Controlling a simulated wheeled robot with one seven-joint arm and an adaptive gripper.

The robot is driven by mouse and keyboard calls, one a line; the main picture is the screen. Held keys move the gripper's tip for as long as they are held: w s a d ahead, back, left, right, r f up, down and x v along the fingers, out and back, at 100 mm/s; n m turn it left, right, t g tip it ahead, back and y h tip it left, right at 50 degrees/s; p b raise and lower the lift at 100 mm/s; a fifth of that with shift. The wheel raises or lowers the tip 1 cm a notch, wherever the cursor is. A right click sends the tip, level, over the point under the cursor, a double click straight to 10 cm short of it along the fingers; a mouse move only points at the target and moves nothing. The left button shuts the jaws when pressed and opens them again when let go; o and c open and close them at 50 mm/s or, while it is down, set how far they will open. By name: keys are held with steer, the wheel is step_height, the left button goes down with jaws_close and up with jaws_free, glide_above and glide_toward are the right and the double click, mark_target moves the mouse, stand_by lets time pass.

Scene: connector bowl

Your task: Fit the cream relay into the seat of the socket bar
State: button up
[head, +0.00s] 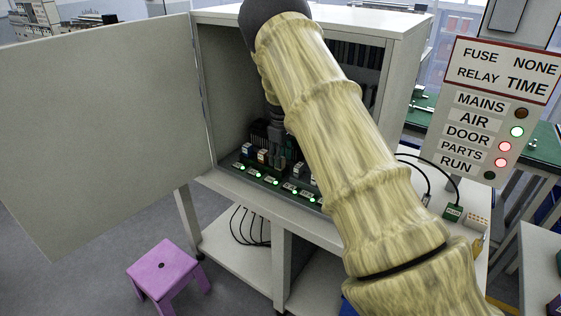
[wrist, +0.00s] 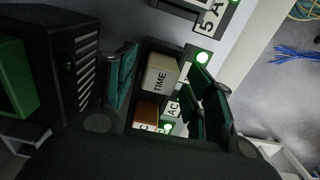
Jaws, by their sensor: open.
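The cream relay (wrist: 160,80), marked TIME, shows in the wrist view between the fingers of my gripper (wrist: 166,64). The fingers are open, with a gap seen at least on the right side. A dark frame surrounds the relay; I cannot tell how deep it sits. In the head view my gripper (head: 278,148) points down inside the cabinet, over the socket bar (head: 265,179), which carries a row of lit green lamps and several small modules. The relay cannot be made out there behind my gripper and arm.
The grey cabinet (head: 312,19) encloses the bar, its door (head: 100,120) swung open left. A brown block (wrist: 147,111) sits close to the relay. A sign (head: 490,110) reads RELAY TIME, FUSE NONE; AIR is green, DOOR and PARTS red. A purple stool (head: 163,262) stands in front.

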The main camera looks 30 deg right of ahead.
steer(key=shift+r+b, duration=0.55)
steer(key=shift+r, duration=2.6)
